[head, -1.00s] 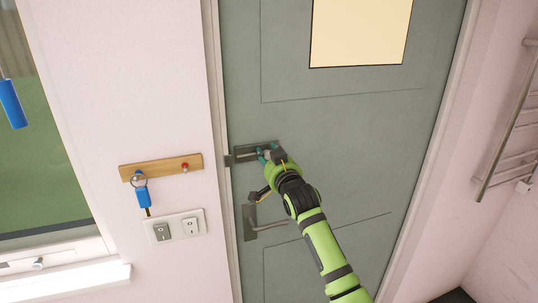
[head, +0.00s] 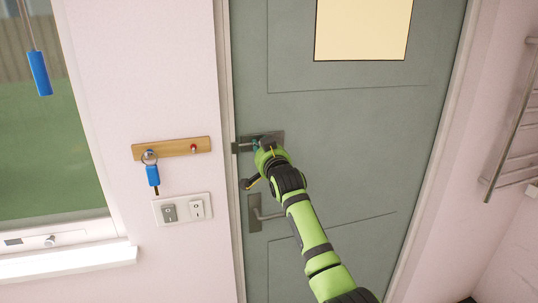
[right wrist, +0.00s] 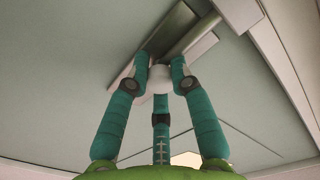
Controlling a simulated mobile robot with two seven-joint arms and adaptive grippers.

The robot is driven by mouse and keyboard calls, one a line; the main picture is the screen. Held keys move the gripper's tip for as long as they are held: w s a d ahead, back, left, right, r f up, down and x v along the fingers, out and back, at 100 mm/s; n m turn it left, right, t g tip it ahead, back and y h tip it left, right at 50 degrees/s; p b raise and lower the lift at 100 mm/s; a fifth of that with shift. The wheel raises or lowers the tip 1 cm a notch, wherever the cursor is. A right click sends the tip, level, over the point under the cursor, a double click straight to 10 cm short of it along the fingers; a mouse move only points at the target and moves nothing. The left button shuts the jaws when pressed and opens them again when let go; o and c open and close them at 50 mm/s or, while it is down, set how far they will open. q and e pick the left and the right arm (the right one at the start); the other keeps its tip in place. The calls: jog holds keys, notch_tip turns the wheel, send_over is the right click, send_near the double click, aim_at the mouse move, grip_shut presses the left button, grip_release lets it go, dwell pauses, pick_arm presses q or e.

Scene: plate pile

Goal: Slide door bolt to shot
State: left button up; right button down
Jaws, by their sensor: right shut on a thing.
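The door bolt (head: 275,136) is a dark plate with a rod, mounted on the grey-green door near its left edge. In the right wrist view the bolt's rod (right wrist: 198,40) runs toward the keeper (right wrist: 240,13) by the door frame. Its pale round knob (right wrist: 160,78) sits between my teal fingers. My right gripper (head: 259,146) is shut on this knob and covers part of the bolt in the head view; its fingers also show in the right wrist view (right wrist: 160,72). Whether the rod's tip is inside the keeper is hard to tell. My left gripper is not in view.
A lever door handle (head: 257,213) is just below my right wrist. Left of the frame are a wooden key rack (head: 180,148) with a blue-tagged key (head: 153,176) and a switch plate (head: 184,209). A towel rail (head: 510,130) is on the right wall.

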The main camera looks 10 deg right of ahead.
jog(key=shift+a+r, duration=0.15)
jog(key=shift+r, duration=0.05)
jog(key=c, duration=1.3)
grip_release()
jog(key=shift+o, duration=1.2)
jog(key=shift+a, duration=0.15)
jog(key=shift+f, duration=0.1)
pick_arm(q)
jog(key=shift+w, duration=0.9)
pick_arm(e)
jog(key=s, duration=1.2)
jog(key=shift+d, duration=0.2)
